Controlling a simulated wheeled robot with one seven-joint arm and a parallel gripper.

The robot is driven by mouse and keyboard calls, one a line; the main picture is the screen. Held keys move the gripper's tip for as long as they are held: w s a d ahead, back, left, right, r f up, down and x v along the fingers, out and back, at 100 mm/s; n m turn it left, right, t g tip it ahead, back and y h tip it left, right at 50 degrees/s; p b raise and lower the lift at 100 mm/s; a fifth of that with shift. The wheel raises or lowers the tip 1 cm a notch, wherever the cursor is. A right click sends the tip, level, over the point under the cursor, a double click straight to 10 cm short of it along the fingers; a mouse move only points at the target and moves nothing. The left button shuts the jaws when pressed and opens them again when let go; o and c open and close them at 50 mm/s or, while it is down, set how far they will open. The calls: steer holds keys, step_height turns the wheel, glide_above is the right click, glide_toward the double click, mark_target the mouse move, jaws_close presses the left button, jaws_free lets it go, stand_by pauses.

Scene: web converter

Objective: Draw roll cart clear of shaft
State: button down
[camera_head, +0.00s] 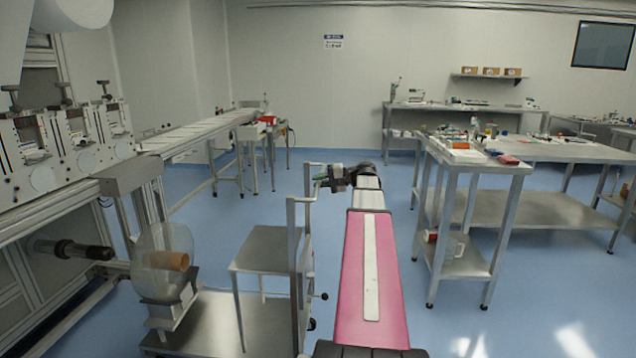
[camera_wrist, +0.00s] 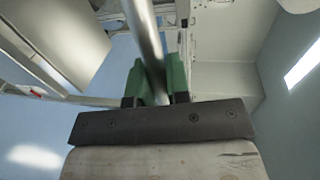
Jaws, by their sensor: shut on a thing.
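The roll cart (camera_head: 262,250) is a grey metal trolley with a raised shelf, a low deck and an upright handle frame (camera_head: 291,240). A translucent roll (camera_head: 150,245) with a brown core (camera_head: 178,261) stands in a cradle (camera_head: 172,312) at its left end. The dark shaft (camera_head: 72,249) juts from the machine at left. Its tip is just left of the roll, with a small gap seen; depth is hard to judge. My gripper (camera_head: 323,178) is at the handle's top. In the wrist view, its green fingers (camera_wrist: 156,80) are shut on the metal handle bar (camera_wrist: 145,35).
The converting machine (camera_head: 65,150) fills the left, with a long conveyor (camera_head: 200,130) behind. A steel workbench (camera_head: 480,165) with small items stands to the right of my arm.

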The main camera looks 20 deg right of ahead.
steer(key=c, duration=1.1)
jaws_free()
steer(key=v, duration=1)
steer(key=shift+s+d, duration=0.15)
steer(key=shift+d, duration=0.2)
steer(key=shift+r, duration=0.1)
